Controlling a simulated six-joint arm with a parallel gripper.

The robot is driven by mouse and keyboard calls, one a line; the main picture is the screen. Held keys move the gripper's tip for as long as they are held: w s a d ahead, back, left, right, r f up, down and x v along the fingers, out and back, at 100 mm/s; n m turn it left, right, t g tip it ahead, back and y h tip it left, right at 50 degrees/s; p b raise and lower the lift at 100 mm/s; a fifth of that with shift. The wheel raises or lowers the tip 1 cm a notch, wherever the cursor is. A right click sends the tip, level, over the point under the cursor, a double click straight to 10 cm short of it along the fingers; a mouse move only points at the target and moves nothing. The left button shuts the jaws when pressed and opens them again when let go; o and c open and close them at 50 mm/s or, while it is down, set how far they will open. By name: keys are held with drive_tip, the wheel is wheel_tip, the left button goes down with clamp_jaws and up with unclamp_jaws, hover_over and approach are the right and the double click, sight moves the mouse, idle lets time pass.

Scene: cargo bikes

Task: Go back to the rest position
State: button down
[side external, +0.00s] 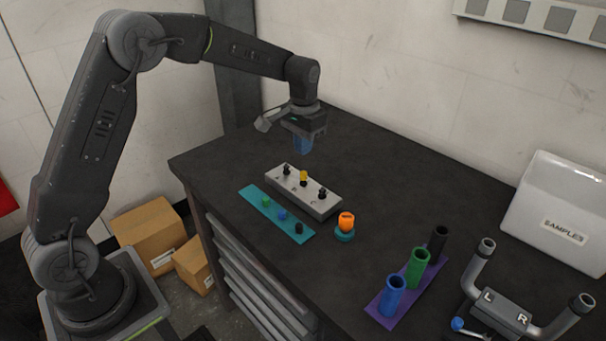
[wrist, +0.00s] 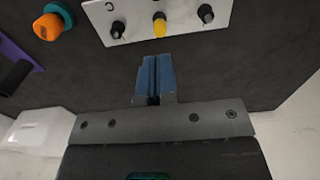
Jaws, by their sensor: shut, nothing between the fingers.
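My gripper (side external: 303,147) is above the dark bench, behind the silver block, with nothing beneath it but bare bench top. In the wrist view my gripper's blue fingers (wrist: 155,75) are together and empty. The silver block (side external: 318,200) carries two black knobs and a yellow knob (side external: 303,176) in the middle. In the wrist view the yellow knob (wrist: 160,26) lies just beyond the fingertips, apart from them.
A teal strip (side external: 252,196) with green, blue and black pieces lies before the block. An orange piece (side external: 346,222) sits on a teal base. A purple strip (side external: 375,304) holds blue, green and black tubes. A two-handled stand (side external: 500,312) and white SAMPLES bin (side external: 560,205) stand right.

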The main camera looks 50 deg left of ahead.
drive_tip(key=s+d+r+t, duration=0.2)
drive_tip(key=s+r, duration=0.5)
drive_tip(key=s, duration=0.4)
drive_tip(key=s+d+r+t, duration=0.2)
drive_tip(key=s+r, duration=0.4)
drive_tip(key=s, duration=0.4)
drive_tip(key=s+d+f+t, duration=0.1)
drive_tip(key=s+f, duration=0.1)
drive_tip(key=s, duration=0.6)
drive_tip(key=shift+s+t, duration=0.3)
drive_tip(key=shift+s, duration=0.05)
